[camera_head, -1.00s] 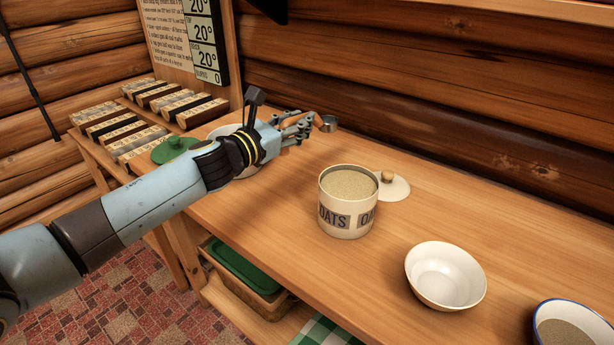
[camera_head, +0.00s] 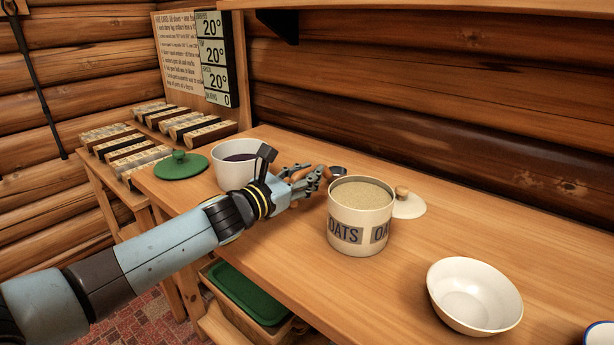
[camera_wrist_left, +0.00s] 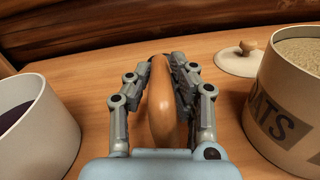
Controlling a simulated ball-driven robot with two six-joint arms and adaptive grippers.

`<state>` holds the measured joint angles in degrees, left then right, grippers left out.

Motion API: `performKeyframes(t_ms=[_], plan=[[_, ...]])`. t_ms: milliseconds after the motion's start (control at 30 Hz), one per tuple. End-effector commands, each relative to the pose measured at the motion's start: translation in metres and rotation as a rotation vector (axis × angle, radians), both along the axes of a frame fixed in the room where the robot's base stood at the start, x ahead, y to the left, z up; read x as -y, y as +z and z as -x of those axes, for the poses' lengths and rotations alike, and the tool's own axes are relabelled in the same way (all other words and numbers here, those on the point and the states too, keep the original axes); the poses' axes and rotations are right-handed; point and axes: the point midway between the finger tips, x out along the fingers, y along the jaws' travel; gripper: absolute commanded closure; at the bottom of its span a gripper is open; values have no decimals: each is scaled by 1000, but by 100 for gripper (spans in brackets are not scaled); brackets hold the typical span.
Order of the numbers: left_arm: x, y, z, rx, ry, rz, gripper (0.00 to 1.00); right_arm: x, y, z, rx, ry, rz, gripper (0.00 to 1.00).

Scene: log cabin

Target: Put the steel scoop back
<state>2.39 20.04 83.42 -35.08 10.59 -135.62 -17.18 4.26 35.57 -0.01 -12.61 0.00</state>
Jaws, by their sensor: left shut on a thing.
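The steel scoop's metal bowl (camera_head: 338,172) shows just beyond my left fingers, beside the oats jar (camera_head: 345,236). Its brown wooden handle (camera_wrist_left: 162,112) lies between the fingers in the left wrist view. My left gripper (camera_head: 318,178) is shut on this handle, low over the table, left of the jar. The jar is open and full of pale oats; it also shows at the right of the left wrist view (camera_wrist_left: 287,105). In the left wrist view the handle hides the scoop's bowl. My right gripper is not in view.
A white pot (camera_head: 229,178) with dark contents stands left of my gripper, near a green lid (camera_head: 181,168). A cream lid (camera_head: 408,206) lies behind the jar. A white bowl (camera_head: 474,296) stands at right. A log wall (camera_head: 420,110) bounds the back.

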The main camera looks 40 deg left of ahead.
Motion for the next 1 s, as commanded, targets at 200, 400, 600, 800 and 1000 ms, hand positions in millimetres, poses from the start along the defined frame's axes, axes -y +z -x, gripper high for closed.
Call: performKeyframes(t_ms=[200, 400, 600, 800, 1000], plan=[[0, -4, 0, -1, 0, -1, 72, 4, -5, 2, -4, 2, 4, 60], [0, -4, 0, -1, 0, 0, 56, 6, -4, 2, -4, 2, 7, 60], [0, -3, 0, -1, 0, 0, 56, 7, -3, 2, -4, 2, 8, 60], [-2, -4, 14, -2, -2, -1, 56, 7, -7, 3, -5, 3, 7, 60], [-6, -9, 44, -3, -1, -4, 56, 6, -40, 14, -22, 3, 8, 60]])
